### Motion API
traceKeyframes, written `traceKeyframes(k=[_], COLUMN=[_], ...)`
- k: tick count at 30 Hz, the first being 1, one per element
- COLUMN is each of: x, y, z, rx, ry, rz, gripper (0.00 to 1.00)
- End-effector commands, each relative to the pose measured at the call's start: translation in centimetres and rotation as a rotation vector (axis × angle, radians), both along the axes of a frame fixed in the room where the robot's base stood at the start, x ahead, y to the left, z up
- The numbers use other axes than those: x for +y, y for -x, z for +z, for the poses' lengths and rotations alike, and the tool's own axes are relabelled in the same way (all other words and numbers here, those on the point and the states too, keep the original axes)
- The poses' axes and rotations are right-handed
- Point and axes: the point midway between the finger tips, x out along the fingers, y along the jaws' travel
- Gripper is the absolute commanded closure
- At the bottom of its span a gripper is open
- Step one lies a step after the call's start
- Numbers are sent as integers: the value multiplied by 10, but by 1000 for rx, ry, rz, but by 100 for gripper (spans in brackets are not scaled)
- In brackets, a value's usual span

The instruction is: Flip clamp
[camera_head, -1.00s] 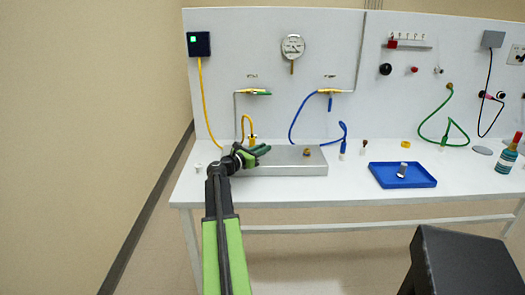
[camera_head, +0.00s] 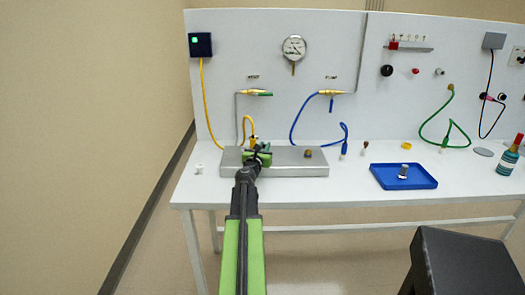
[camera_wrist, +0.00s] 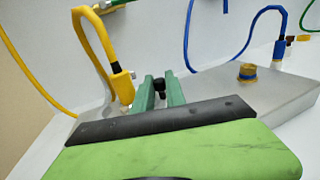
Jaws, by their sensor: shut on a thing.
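My gripper (camera_head: 258,154) is over the left part of a flat grey metal block (camera_head: 290,168) on the white bench. In the wrist view its two green fingers (camera_wrist: 160,87) are closed on a small dark knobbed piece (camera_wrist: 159,85), which looks like the clamp's handle. Most of the clamp is hidden by my fingers and wrist. A yellow hose plug (camera_wrist: 122,86) stands just left of the fingers. A brass fitting (camera_wrist: 247,72) sits on the block to the right, apart from my gripper.
A blue hose (camera_head: 328,143) hangs right of the gripper. A blue tray (camera_head: 415,183) holding a small metal part (camera_head: 403,173) and a bottle (camera_head: 510,155) stand farther right. A white panel (camera_head: 230,50) rises behind. The bench front is mostly clear.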

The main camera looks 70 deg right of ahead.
Motion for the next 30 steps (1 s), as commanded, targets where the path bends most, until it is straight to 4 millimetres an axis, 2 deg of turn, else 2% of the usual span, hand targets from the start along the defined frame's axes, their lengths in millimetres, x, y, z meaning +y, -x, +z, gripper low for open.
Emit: traceKeyframes(k=[1, 15, 30], x=[-5, -23, -27], y=[10, -4, -13], z=[1, 1, 1], rx=[2, 0, -1], ry=[0, -1, -2], rz=[21, 415, 591], gripper=[100, 100, 100])
